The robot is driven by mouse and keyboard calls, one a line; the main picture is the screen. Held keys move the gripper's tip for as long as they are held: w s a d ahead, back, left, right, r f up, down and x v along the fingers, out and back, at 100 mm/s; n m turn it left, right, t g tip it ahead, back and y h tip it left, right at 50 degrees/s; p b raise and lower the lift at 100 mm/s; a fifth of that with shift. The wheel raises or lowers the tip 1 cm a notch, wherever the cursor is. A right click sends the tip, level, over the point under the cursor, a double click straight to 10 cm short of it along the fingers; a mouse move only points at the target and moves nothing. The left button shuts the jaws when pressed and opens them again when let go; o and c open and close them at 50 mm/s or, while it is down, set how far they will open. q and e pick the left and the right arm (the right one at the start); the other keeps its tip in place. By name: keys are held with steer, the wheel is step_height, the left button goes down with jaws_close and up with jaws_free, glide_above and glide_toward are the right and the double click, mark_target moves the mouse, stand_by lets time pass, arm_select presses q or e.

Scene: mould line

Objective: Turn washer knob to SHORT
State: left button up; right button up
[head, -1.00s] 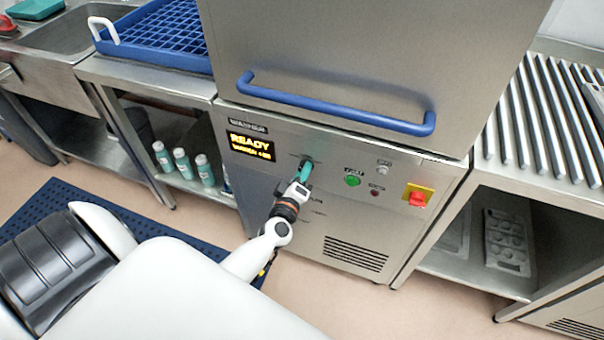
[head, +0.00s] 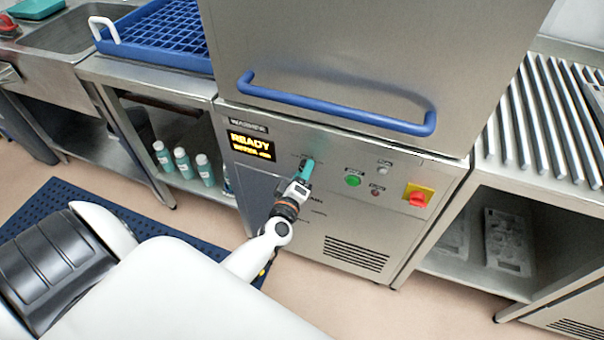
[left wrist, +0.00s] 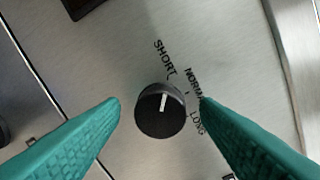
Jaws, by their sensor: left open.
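The washer knob (left wrist: 160,112) is round and black with a white pointer line, on the steel panel in the left wrist view. The line points up and slightly right, toward the tick by the SHORT label (left wrist: 165,58). The NORMAL label (left wrist: 193,84) and LONG label (left wrist: 197,123) are to its right. My left gripper (left wrist: 161,103) is open, its teal fingers on either side of the knob with visible gaps in that view. In the head view my left gripper (head: 304,168) is at the washer panel (head: 340,205) and hides the knob. My right gripper is not in view.
The washer display (head: 250,146) reads READY; its lower line is unclear. A green button (head: 353,181) and a red switch on a yellow plate (head: 418,197) are right of the gripper. A blue handle bar (head: 335,105) crosses above. Bottles (head: 182,163) stand on the left shelf.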

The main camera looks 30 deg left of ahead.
arm_select(q)
steer(key=v, duration=1.2)
